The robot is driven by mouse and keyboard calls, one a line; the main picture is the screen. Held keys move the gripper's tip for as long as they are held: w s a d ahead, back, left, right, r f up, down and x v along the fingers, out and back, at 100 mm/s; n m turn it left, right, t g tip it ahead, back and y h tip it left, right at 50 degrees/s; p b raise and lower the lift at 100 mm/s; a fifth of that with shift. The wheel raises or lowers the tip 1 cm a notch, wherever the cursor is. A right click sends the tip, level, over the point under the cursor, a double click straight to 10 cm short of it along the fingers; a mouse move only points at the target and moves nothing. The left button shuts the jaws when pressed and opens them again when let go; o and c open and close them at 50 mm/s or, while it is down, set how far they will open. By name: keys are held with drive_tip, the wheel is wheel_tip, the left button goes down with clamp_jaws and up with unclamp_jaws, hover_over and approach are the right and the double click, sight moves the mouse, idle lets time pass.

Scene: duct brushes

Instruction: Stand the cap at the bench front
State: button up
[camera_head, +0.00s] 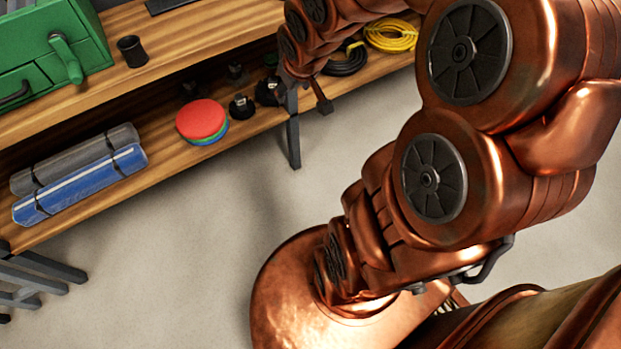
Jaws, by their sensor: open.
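A small black hollow cylinder (132,51), which looks like the cap, stands upright on the wooden bench top (190,40), near its front edge and right of the green cabinet. My gripper (306,98) is at the top middle, pointing down by the front of the lower shelf, above a grey bench leg. Its fingers are apart with nothing seen between them. It is well to the right of the cylinder and does not touch it. Part of the gripper is hard to make out against the dark things behind it.
A green cabinet (45,45) with a crank stands at left. The lower shelf (165,160) holds blue (80,185) and grey rolls, stacked discs (201,120), small black fittings (241,107), and black and yellow coils (392,35). Bare floor lies in front.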

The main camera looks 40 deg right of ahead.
drive_tip(key=s+a+r+g, duration=0.1)
drive_tip(key=s+a+g, duration=0.1)
drive_tip(key=s+a, duration=0.2)
drive_tip(key=s+a+r+g, duration=0.1)
drive_tip(key=s+a+g, duration=0.2)
drive_tip(key=s, duration=0.8)
drive_tip(key=s+a+r+g+y, duration=0.1)
drive_tip(key=s+a+g, duration=0.1)
drive_tip(key=s+a, duration=0.3)
drive_tip(key=s, duration=0.3)
drive_tip(key=shift+s+a+g, duration=0.25)
drive_tip(key=shift+a+g, duration=0.15)
wheel_tip(320, 180, up, 20)
drive_tip(key=t+p, duration=0.1)
drive_tip(key=p, duration=1.8)
drive_tip(key=shift+r, duration=0.25)
drive_tip(key=shift+s, duration=0.1)
